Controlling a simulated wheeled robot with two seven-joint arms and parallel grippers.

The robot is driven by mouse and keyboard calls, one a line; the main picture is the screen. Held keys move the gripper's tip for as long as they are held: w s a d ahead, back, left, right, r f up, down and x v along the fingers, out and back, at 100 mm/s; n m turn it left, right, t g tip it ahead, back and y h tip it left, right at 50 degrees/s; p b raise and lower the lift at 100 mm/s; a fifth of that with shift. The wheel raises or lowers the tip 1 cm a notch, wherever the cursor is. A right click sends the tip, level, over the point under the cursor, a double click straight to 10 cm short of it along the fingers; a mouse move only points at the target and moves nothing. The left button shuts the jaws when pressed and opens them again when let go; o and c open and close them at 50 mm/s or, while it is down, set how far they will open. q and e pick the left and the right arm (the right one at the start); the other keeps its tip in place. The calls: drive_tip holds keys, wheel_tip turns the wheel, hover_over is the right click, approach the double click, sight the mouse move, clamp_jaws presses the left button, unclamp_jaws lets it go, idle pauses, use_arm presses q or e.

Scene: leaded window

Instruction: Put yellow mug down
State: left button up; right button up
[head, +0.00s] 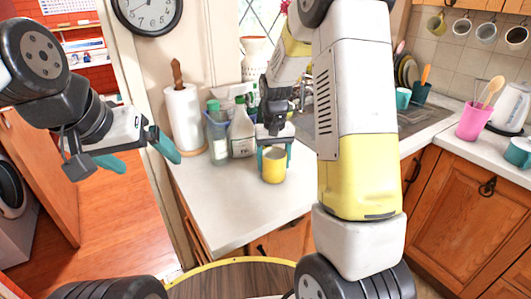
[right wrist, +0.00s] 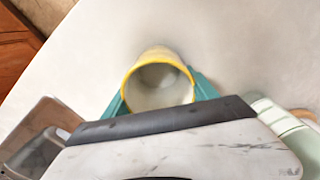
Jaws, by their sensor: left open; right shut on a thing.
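The yellow mug (head: 274,167) is at the white counter (head: 225,208), between the teal fingers of my right gripper (head: 274,150). In the right wrist view the mug (right wrist: 158,82) shows its round yellow rim and pale, empty inside, with a teal finger of my right gripper (right wrist: 160,98) on each side. The mug looks upright. I cannot tell whether its base touches the counter. My left gripper (head: 140,155) is open and empty, away to the left, in front of the doorway.
A paper towel roll (head: 184,117), a green-capped bottle (head: 217,135) and a white bottle (head: 240,130) stand behind and left of the mug. The counter's front left is clear. A pink cup (head: 474,121) with utensils stands on the right counter.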

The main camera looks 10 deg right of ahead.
drive_tip(key=shift+f, duration=0.15)
drive_tip(key=o, duration=1.7)
